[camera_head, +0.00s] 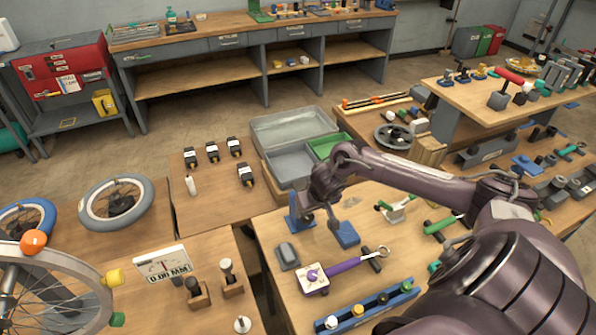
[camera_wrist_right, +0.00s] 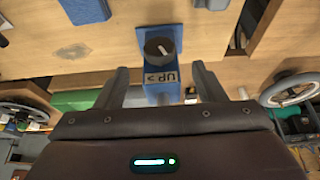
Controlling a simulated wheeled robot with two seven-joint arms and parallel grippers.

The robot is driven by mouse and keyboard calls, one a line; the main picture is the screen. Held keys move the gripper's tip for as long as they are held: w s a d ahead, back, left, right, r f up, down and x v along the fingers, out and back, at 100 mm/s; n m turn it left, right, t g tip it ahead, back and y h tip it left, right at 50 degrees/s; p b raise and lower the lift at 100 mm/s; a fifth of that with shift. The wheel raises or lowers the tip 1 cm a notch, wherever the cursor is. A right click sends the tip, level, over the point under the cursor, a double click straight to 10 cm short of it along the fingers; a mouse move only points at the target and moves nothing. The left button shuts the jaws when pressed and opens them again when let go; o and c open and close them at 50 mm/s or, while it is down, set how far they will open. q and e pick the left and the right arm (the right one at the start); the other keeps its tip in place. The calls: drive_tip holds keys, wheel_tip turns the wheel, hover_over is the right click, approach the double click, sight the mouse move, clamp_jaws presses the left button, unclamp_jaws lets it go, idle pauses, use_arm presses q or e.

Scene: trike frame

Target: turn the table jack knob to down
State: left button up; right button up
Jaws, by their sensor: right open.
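The table jack is a blue block (camera_wrist_right: 160,92) with a dark round knob (camera_wrist_right: 159,47) that has a white pointer line. A label reading "UP" with an arrow shows upside down below the knob in the right wrist view. My right gripper (camera_wrist_right: 162,80) is open, one finger on each side of the blue block, with the knob just beyond the fingertips. I see no clear contact. In the head view, a blue upright (camera_head: 298,213) stands at the table's left edge beside my right gripper (camera_head: 322,215); the knob is hard to make out there. My left gripper is not in view.
A blue pad (camera_head: 346,235) lies close to the right gripper. A grey block (camera_head: 287,256), a purple-handled tool (camera_head: 343,267) and a blue rack (camera_head: 368,309) are on the same table. Grey and green bins (camera_head: 290,160) stand behind.

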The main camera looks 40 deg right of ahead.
sight(309, 216)
drive_tip(key=x, duration=0.3)
drive_tip(key=shift+s+f, duration=0.15)
drive_tip(key=shift+f, duration=0.3)
drive_tip(key=shift+x, duration=1.15)
drive_tip(key=shift+w+d+f, duration=0.1)
drive_tip(key=shift+w+f, duration=0.25)
drive_tip(key=shift+f, duration=0.05)
drive_tip(key=shift+c, duration=0.2)
drive_tip(key=c, duration=0.5)
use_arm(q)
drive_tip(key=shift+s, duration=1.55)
use_arm(e)
drive_tip(key=c, duration=0.4)
